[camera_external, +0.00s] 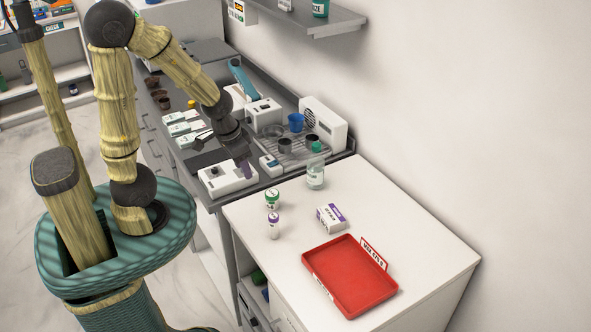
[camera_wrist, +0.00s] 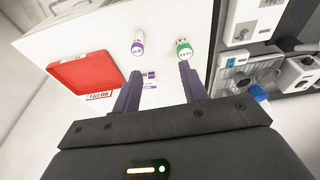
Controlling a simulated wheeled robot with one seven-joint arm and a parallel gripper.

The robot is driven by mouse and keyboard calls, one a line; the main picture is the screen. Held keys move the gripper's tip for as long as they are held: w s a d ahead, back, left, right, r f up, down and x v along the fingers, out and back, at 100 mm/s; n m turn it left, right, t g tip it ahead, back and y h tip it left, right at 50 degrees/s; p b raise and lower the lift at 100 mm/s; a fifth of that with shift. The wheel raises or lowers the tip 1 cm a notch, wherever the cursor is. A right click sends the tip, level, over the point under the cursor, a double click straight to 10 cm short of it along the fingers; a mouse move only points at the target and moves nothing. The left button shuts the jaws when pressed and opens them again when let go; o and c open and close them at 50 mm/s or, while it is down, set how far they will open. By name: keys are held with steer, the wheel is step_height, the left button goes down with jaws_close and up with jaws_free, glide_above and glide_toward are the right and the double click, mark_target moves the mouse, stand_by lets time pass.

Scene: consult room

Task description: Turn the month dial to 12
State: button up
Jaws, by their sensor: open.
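A low white box (camera_external: 225,180) with a small dark round part on top stands at the near end of the grey bench. It seems to be the white box (camera_wrist: 262,14) at the upper right of the wrist view. I cannot tell whether this part is the month dial; no month numbers are readable. Whether a finger touches the box is unclear.
A red tray (camera_external: 350,283), a purple-and-white carton (camera_external: 331,218), a green-capped vial (camera_external: 272,199), a purple-capped vial (camera_external: 274,226) and a clear bottle (camera_external: 315,176) stand on the white counter (camera_external: 420,235). A small meter (camera_external: 271,166) and a vented white unit (camera_external: 324,122) are close by.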

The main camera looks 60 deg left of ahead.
steer(key=w+a+n, duration=0.2)
steer(key=a+n, duration=0.4)
steer(key=n, duration=0.2)
steer(key=n+g, duration=0.3)
steer(key=n, duration=2.3)
glide_above(214, 168)
steer(key=shift+a+f+p, duration=0.3)
steer(key=shift+f+p, duration=0.05)
steer(key=shift+f, duration=0.1)
steer(key=shift+f+h, duration=0.1)
steer(key=shift+h, duration=0.2)
steer(key=f, duration=1.1)
steer(key=f+p, duration=0.1)
steer(key=f, duration=0.5)
steer(key=shift+d+f, duration=0.1)
steer(key=shift+d, duration=0.25)
steer(key=shift+c, duration=0.4)
